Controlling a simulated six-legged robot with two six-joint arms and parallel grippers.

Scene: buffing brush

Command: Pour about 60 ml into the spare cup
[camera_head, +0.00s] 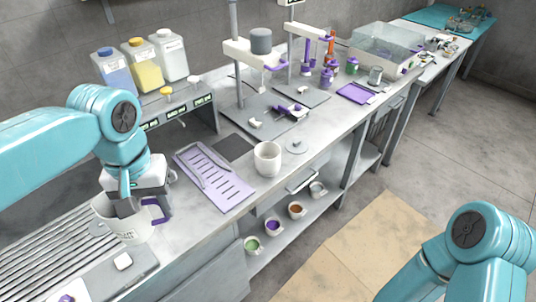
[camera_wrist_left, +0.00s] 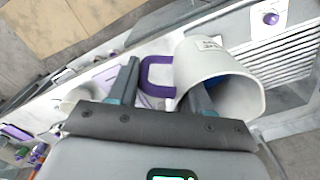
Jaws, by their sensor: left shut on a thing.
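A white jug (camera_head: 132,230) with a purple handle (camera_head: 158,209) is at the near left of the head view, roughly upright, over the left part of the bench. My left gripper (camera_head: 127,200) is shut on the jug at its handle side. In the left wrist view the jug (camera_wrist_left: 243,95) shows a little blue inside, and the gripper's fingers (camera_wrist_left: 162,92) lie about the handle. Whether the jug touches the bench is unclear. A plain white cup (camera_head: 267,160) stands upright and apart, to the right; its inside looks empty. My right gripper is out of view.
A purple slotted tray (camera_head: 213,180) lies between jug and cup. Bottles of blue (camera_head: 115,78), yellow (camera_head: 144,70) and white (camera_head: 171,58) stand on a shelf behind. Several small cups, one with green (camera_head: 252,244), sit on the lower shelf. A stand (camera_head: 240,75) rises behind the cup.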

